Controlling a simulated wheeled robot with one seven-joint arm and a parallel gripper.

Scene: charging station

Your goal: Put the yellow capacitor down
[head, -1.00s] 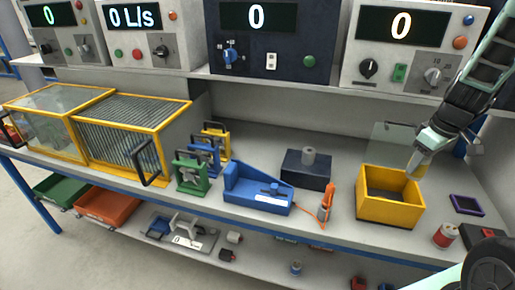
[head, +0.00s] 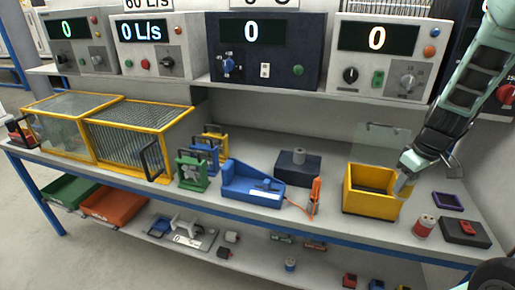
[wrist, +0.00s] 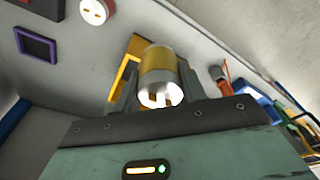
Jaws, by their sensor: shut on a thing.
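The yellow capacitor (wrist: 158,68), a short cylinder with a bright end, is between the fingers of my gripper (wrist: 155,90) in the wrist view. My gripper is shut on it. In the head view my gripper (head: 403,184) points down at the right side of the open yellow bin (head: 372,203). I cannot tell whether the capacitor is over the bin's rim or just outside it. In the wrist view part of the bin (wrist: 124,72) shows behind the capacitor; the rest is hidden.
Right of the bin are a red-and-white cylinder (head: 424,227), a purple square frame (head: 447,201) and a dark box with a red top (head: 465,232). A clear panel (head: 383,139) stands behind the bin. An orange tool (head: 315,197) and a blue fixture (head: 250,187) are to the left.

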